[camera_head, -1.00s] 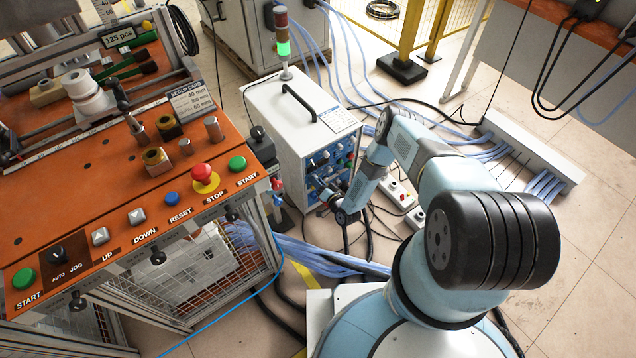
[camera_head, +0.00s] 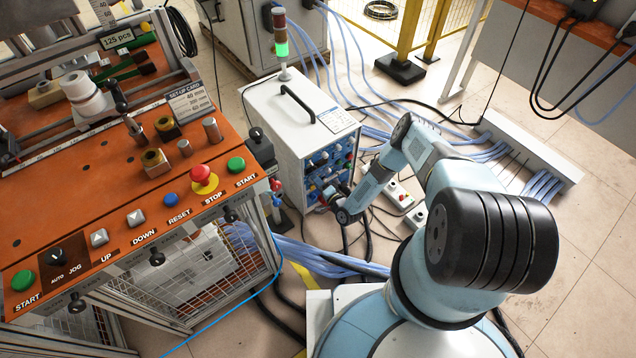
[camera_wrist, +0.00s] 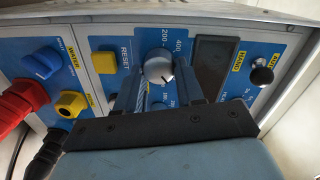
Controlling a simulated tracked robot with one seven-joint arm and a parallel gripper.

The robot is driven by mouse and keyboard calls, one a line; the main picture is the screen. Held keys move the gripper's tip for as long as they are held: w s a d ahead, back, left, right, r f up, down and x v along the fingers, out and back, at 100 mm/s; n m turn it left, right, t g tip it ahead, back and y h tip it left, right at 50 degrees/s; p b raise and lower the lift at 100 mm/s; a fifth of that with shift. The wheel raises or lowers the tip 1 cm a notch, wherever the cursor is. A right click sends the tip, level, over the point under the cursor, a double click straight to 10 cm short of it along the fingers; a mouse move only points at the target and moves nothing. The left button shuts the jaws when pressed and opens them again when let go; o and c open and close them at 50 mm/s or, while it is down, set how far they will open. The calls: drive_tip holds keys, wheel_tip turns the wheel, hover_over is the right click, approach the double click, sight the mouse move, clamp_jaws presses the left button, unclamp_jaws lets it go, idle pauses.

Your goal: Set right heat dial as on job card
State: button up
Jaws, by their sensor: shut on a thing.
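A round grey dial (camera_wrist: 158,66) on the heater's blue front panel stands in the middle of the wrist view, with printed figures 200 and 400 above it. A small dark mark shows on its lower face; the exact setting is unclear. My gripper (camera_wrist: 157,78) is shut on this dial, one finger on each side. In the head view the dial is hidden behind my wrist at the white heater cabinet (camera_head: 306,125). A white card (camera_head: 338,120) lies on the cabinet's top; its print is too small to read.
A yellow RESET button (camera_wrist: 104,62), a dark display (camera_wrist: 213,60) and a black AUTO/HAND switch knob (camera_wrist: 262,76) flank the dial. Red plugs (camera_wrist: 25,98) stick out at left. The orange press console (camera_head: 75,205) stands left of the heater; cables (camera_head: 330,255) cover the floor.

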drive_tip(key=shift+s+f, duration=0.1)
drive_tip(key=shift+f, duration=0.1)
drive_tip(key=o, duration=1)
drive_tip(key=shift+r, duration=0.1)
drive_tip(key=v, duration=1.3)
drive_tip(key=shift+s+d, duration=0.2)
drive_tip(key=shift+s, duration=0.1)
